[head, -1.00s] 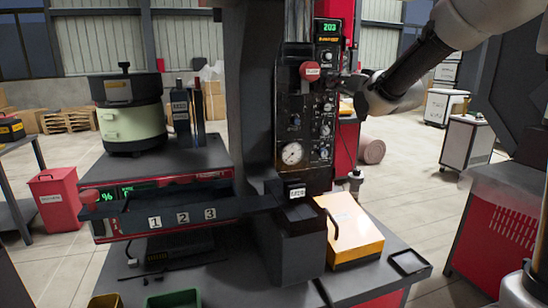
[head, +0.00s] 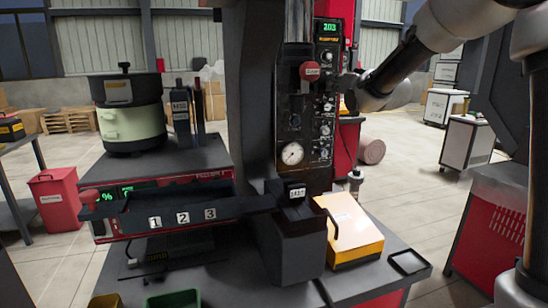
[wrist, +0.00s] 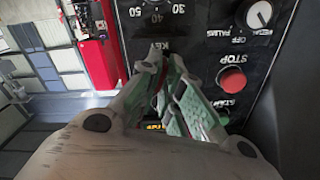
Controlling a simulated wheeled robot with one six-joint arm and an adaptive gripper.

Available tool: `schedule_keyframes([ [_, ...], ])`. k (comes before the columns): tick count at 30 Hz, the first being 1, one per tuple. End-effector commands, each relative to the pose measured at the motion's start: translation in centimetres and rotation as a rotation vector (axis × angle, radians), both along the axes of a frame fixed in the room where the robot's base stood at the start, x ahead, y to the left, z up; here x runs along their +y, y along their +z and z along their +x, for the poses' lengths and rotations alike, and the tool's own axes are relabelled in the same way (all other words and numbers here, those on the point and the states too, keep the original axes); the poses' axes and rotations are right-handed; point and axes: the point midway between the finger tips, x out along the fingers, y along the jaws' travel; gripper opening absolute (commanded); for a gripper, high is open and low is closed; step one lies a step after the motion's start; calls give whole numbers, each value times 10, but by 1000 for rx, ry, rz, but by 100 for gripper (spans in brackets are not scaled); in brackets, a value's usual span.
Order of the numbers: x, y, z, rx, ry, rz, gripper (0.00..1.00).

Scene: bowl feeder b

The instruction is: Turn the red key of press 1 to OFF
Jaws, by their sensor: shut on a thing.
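The control panel (head: 308,125) of the press stands upright at the centre of the head view, with knobs, a gauge and a green display. My gripper (head: 350,84) is at the panel's upper right side; its fingers are small and dark there. In the wrist view my gripper (wrist: 168,95) has its green-padded fingers closed close to the panel face. A thin red sliver between them fits the red key (wrist: 160,100), which the fingers mostly hide. Its turned position cannot be read.
A red STOP button (wrist: 232,79) and a selector knob (wrist: 259,14) sit close to my fingers on the panel. A red mushroom-shaped part (head: 310,71) is on the panel front. A yellow box (head: 354,238) stands on the table below.

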Motion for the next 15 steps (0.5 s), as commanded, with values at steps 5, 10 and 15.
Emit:
schedule_keyframes([
  [5, 0, 0, 0, -1, 0, -2, 0],
  [10, 0, 0, 0, -54, -2, -165, 0],
  [15, 0, 0, 0, -123, -4, -376, 0],
])
